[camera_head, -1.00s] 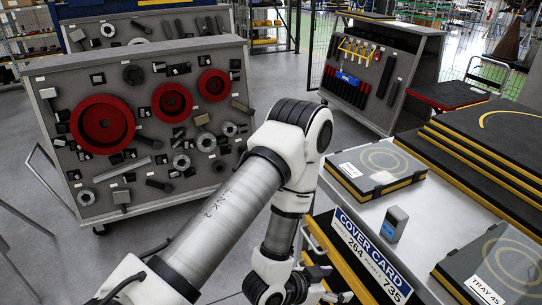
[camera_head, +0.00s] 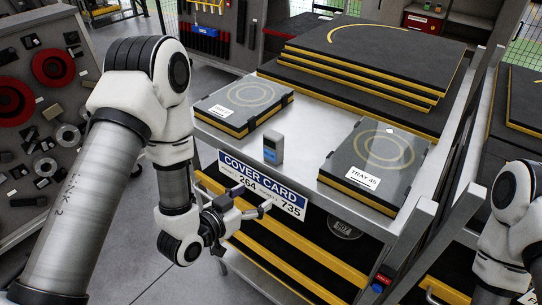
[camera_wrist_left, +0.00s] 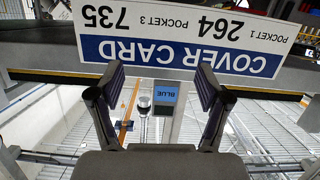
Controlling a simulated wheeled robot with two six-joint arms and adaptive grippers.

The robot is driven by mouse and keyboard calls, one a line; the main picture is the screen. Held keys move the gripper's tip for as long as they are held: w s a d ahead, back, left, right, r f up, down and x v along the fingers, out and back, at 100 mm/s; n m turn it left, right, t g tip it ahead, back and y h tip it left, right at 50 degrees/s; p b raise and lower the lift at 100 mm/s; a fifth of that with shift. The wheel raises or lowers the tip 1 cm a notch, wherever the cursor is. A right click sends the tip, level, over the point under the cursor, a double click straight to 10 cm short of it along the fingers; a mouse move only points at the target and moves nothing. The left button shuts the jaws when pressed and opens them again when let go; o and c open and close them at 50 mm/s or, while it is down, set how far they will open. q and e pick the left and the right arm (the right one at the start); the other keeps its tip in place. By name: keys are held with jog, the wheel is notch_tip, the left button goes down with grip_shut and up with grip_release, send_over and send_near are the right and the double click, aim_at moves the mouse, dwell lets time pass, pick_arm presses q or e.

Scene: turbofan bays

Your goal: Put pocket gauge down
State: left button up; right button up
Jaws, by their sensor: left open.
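The pocket gauge (camera_head: 272,147), a small grey block with a blue face, stands upright on the grey cart top (camera_head: 300,128), behind the cover card (camera_head: 262,186). My left gripper (camera_head: 253,201) is open and empty in front of the cover card, below and apart from the gauge. In the left wrist view the picture is upside down; the gauge's blue face (camera_wrist_left: 165,98) shows between the open fingers (camera_wrist_left: 160,88), beyond them. My right arm shows at the right edge; its gripper is out of frame.
A dark tray (camera_head: 240,104) lies left of the gauge and Tray 45 (camera_head: 375,155) to its right. Stacked yellow-edged boards (camera_head: 370,55) stand behind. Bare cart top surrounds the gauge. A tool panel with red discs (camera_head: 50,66) stands at far left.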

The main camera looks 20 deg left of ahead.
aim_at(269, 146)
pick_arm(q)
jog(key=w+r+t, duration=0.1)
jog(key=r, duration=0.2)
jog(key=w+r+t, duration=0.1)
jog(key=r, duration=0.2)
jog(key=w+r+t+b, duration=0.1)
jog(key=w+r, duration=0.1)
jog(key=r, duration=0.1)
jog(key=shift+a+r+m+h, duration=0.1)
jog(key=shift+m+h, duration=0.3)
jog(key=p+x, duration=0.4)
jog(key=x, duration=0.3)
jog(key=shift+w, duration=0.2)
jog(key=shift+f, duration=0.2)
grip_shut()
pick_arm(e)
jog(key=shift+r, duration=0.7)
pick_arm(q)
jog(key=shift+r, duration=0.1)
